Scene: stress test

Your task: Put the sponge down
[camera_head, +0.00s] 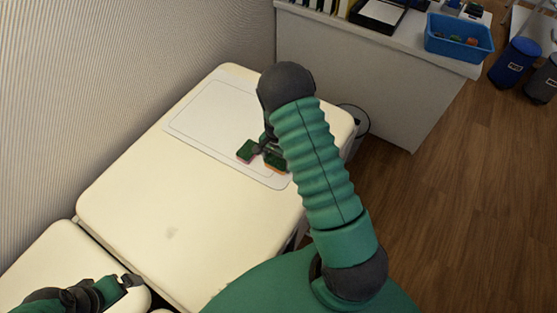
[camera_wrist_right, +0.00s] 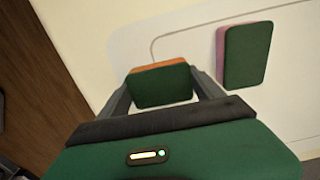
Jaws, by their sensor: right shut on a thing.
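My right gripper (camera_wrist_right: 160,98) is shut on a sponge (camera_wrist_right: 161,86) with a dark green face and an orange side, seen between its two fingers in the right wrist view. In the head view this orange-edged sponge (camera_head: 276,166) is partly hidden by my right arm. Whether it touches the surface below cannot be told. A second sponge (camera_wrist_right: 247,54), green with a pink side, lies to its right in the wrist view and to its left in the head view (camera_head: 247,151). My left gripper (camera_head: 131,281) is at the lower left, small, away from both sponges.
A pale mat (camera_head: 207,117) with a thin outline lies on the cream table (camera_head: 140,200). The table's near left part is clear. Behind stands a white counter (camera_head: 350,70) with a blue bin (camera_head: 458,38) on it. A wall rises at the left.

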